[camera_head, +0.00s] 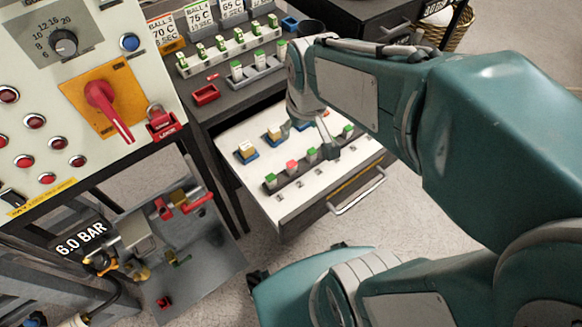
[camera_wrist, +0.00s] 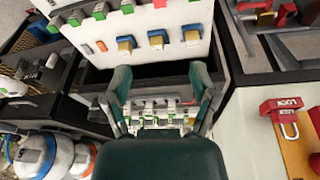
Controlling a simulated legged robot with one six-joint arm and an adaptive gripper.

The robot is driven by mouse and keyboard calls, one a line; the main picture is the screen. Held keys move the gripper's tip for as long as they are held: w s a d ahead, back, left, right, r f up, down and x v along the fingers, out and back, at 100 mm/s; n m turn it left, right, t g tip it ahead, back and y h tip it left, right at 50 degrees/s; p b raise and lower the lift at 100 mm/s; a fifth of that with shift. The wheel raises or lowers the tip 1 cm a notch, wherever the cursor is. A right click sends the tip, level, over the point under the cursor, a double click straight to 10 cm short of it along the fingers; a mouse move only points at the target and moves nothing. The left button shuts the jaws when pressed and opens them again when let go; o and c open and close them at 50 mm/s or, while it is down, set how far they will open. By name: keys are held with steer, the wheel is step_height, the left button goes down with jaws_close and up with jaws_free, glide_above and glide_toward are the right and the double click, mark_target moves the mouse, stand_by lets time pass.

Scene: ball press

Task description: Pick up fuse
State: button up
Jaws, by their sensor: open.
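Several small fuses with green, white or red tops stand in a dark strip (camera_head: 302,177) in the open white drawer (camera_head: 250,190). In the head view, a red-topped fuse (camera_head: 292,167) stands beside a green-topped fuse (camera_head: 271,181). More green-and-white fuses (camera_head: 222,41) stand in racks on the dark bench above. My gripper (camera_head: 306,128) hangs over the drawer and hides part of it. In the wrist view, my gripper (camera_wrist: 160,85) is open with nothing held. Racked fuses (camera_wrist: 160,112) show beyond, between its fingers. Which fuse is meant I cannot tell.
Tan blocks on blue bases (camera_head: 245,151) sit in the drawer. A red tray (camera_head: 205,95) lies on the bench. A control panel with a red padlock (camera_head: 160,123) stands at left. The drawer handle (camera_head: 357,193) juts toward open floor (camera_head: 420,225).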

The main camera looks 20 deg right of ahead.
mark_target(291, 164)
steer(key=w+f+g, duration=0.1)
steer(key=w+f, duration=0.1)
steer(key=f, duration=0.2)
steer(key=w+f+n+g, duration=0.1)
steer(key=w+f, duration=0.1)
steer(key=f, duration=0.1)
steer(key=w+f, duration=0.1)
steer(key=f, duration=0.3)
steer(key=shift+w+f+n+g, duration=0.3)
steer(key=shift+w+f+g, duration=0.05)
steer(key=shift+w+g, duration=0.05)
step_height(291, 164, down, 6)
steer(key=shift+s+f, duration=0.15)
steer(key=shift+f, duration=2.55)
jaws_close()
